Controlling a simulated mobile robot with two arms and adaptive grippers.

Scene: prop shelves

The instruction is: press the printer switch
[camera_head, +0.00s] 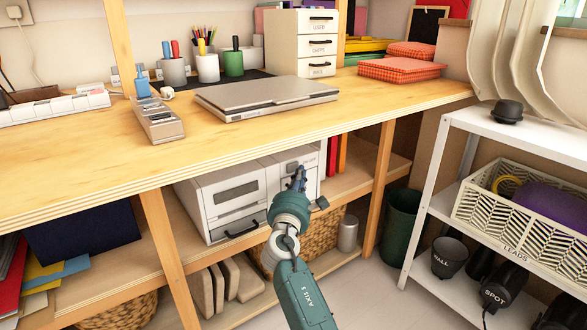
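The white printer (228,197) stands on the shelf under the wooden desk, with a dark handle low on its front. Its right-hand front section (310,160) lies behind my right gripper. My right gripper (299,178) is directly in front of that section, fingers pointing up and away. The fingers look close together, but they are small and dark, so I cannot tell if they are open or shut, or if they touch the printer. I cannot make out the switch; the gripper and wrist cover part of the front. My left gripper is out of view.
The desk (60,160) overhangs the printer, and wooden legs (378,195) stand on both sides. A wicker basket (322,235) and a grey cylinder (348,233) are below. A green bin (400,222) and a white metal shelf unit (430,200) stand at right.

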